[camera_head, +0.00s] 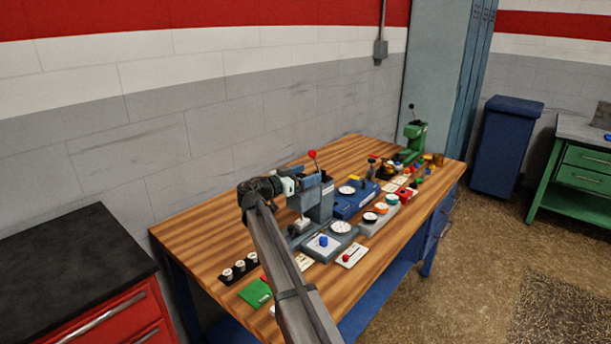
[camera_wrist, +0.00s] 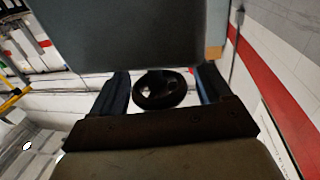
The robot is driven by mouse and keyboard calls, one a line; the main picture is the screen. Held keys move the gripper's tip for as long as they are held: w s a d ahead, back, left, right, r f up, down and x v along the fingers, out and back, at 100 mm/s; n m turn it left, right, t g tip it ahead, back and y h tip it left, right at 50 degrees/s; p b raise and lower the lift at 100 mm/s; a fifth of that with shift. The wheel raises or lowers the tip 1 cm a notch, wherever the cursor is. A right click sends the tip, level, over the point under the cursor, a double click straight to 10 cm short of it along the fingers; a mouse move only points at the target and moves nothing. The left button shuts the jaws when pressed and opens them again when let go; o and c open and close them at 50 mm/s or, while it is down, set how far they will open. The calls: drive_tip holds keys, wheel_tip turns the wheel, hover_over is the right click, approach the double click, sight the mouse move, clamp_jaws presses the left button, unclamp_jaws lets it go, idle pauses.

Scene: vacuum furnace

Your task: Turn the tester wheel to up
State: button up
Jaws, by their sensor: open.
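A grey bench tester (camera_head: 319,205) with a red-knobbed lever stands on the wooden bench. Its grey body (camera_wrist: 130,35) fills the top of the wrist view. A dark round wheel (camera_wrist: 158,92) shows below that body in the wrist view, with a pale patch inside its ring. I take it for the tester wheel; it cannot be made out in the head view. My gripper (camera_wrist: 163,84) is open, with one dark finger on each side of the wheel and no clear contact. In the head view my gripper (camera_head: 291,186) is at the tester's left side.
The wooden bench (camera_head: 195,228) also carries a blue box (camera_head: 350,205), a round dial (camera_head: 341,227), a green press (camera_head: 415,140) and several small parts. A red cabinet (camera_head: 110,325) with a black top stands at left. The wall is close behind.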

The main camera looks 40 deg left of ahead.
drive_tip(key=shift+w, duration=0.2)
drive_tip(key=shift+c, duration=0.4)
drive_tip(key=c, duration=0.9)
drive_tip(key=shift+h, duration=0.3)
drive_tip(key=m+g+h, duration=0.1)
drive_tip(key=m+h, duration=0.2)
drive_tip(key=h, duration=0.1)
drive_tip(key=shift+d+g, duration=0.1)
drive_tip(key=shift+g, duration=0.3)
drive_tip(key=shift+s+d+m+g+h, duration=0.15)
drive_tip(key=shift+d+m+g+h, duration=0.05)
drive_tip(key=shift+m+g+h, duration=0.95)
drive_tip(key=shift+s+d+m+g+h, duration=0.15)
drive_tip(key=shift+m+g+h, duration=0.65)
drive_tip(key=shift+h, duration=0.65)
drive_tip(key=shift+d+m, duration=0.1)
drive_tip(key=shift+m, duration=0.25)
